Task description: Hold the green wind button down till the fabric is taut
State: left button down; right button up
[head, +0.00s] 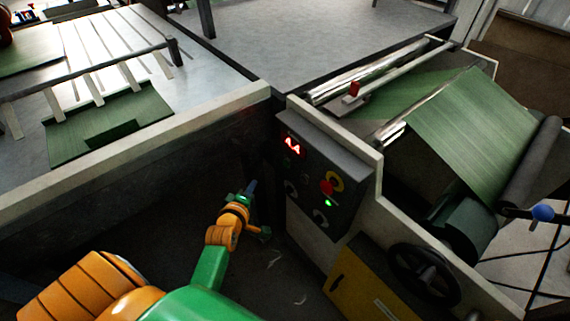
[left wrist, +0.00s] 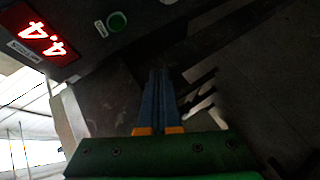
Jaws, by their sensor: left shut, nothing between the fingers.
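The dark control panel (head: 312,200) stands on the machine's left side, with a red lit display (head: 292,145). In the left wrist view a green button (left wrist: 117,21) with a small label sits beside the red display (left wrist: 47,40). My left gripper (head: 251,187) is shut and empty, left of the panel and apart from it. In the left wrist view its blue fingers (left wrist: 161,90) are together, below and right of the button, not touching it. The green fabric (head: 478,122) runs in a fairly flat sheet at the right; I cannot tell its tension. My right gripper is out of view.
A red stop button (head: 327,187) and a small green light (head: 327,203) are on the panel. A black handwheel (head: 425,273) and yellow cabinet (head: 355,287) are below right. A pale rail (head: 140,150) edges the table at left. Dark open room lies around my left gripper.

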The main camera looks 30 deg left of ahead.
pick_arm(q)
jog(key=b, duration=0.4)
send_near(284, 165)
jog(key=w+a+f, duration=0.3)
jog(key=shift+w+d, duration=0.1)
jog(key=shift+w, duration=0.5)
dwell(1.2)
jog(key=shift+w+d, duration=0.2)
jog(key=shift+w, duration=0.15)
jog(key=shift+w+d, duration=0.2)
jog(key=shift+w, duration=0.25)
dwell(4.3)
